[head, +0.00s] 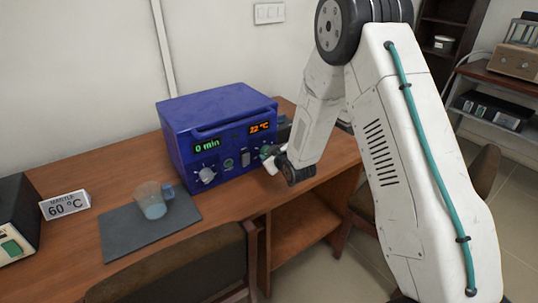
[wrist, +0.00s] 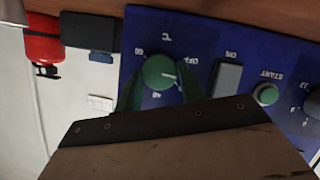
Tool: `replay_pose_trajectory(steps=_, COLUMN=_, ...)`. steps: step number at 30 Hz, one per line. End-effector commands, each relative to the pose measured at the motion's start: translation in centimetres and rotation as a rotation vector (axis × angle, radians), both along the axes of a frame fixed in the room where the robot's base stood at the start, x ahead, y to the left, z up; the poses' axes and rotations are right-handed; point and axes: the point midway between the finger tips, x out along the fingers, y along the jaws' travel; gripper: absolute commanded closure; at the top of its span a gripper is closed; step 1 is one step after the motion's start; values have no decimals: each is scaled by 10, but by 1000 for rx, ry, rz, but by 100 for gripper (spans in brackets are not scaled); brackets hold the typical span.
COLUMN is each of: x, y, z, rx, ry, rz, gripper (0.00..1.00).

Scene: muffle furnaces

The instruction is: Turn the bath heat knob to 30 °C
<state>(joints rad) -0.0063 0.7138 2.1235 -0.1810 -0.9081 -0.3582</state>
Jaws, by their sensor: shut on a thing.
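The bath heat knob (wrist: 158,72) is a round green knob on the blue front panel, with a scale marked °C, OFF and numbers; the wrist view shows it upside down. Its white pointer line points right in that view, towards the OFF side. My gripper (wrist: 159,88) has one green finger on each side of the knob and is shut on it. In the head view my gripper (head: 270,156) is at the right end of the blue bath unit (head: 222,105) and hides the knob. The unit's orange display (head: 260,128) reads about 22 °C.
The green display (head: 206,145) reads 0 min above a pale knob (head: 207,175). In the wrist view, an ON switch (wrist: 228,77) and a green START button (wrist: 265,94) lie beside the heat knob. A beaker (head: 153,205) stands on a dark mat (head: 120,235); a sign (head: 66,205) reads 60 °C.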

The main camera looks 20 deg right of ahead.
Motion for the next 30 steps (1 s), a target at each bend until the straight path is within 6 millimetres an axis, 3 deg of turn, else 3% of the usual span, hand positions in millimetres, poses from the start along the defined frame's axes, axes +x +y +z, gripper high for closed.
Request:
replay_pose_trajectory(steps=15, x=1, y=-3, z=0, rx=349, ry=115, rz=1, gripper=84)
replay_pose_trajectory(steps=30, x=1, y=-4, z=0, rx=431, ry=142, rz=1, gripper=84)
